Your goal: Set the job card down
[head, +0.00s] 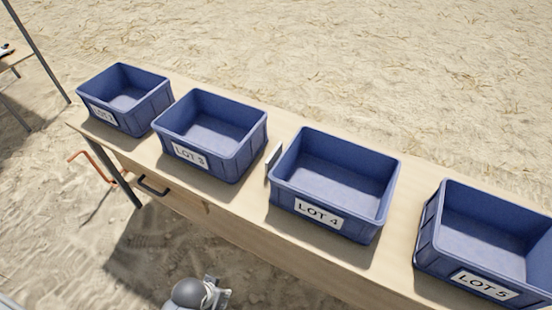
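A thin pale upright piece (273,158) stands in the gap between the LOT 3 and LOT 4 bins, close to the left wall of the LOT 4 bin. It is seen nearly edge-on, and I cannot tell whether it is the job card. No other card shows apart from the bin labels. A grey rounded part of my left arm (190,293) shows at the bottom edge, in front of and below the table. Its fingers cannot be made out, nor whether it holds anything. My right gripper is not in view.
Blue bins stand in a row on the wooden table (142,152): one at far left (150,108), LOT 3 (244,147), LOT 4 (358,228) and LOT 5 (432,252). They look empty. A black drawer handle (153,187) and a bent orange bar (85,156) stick out in front.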

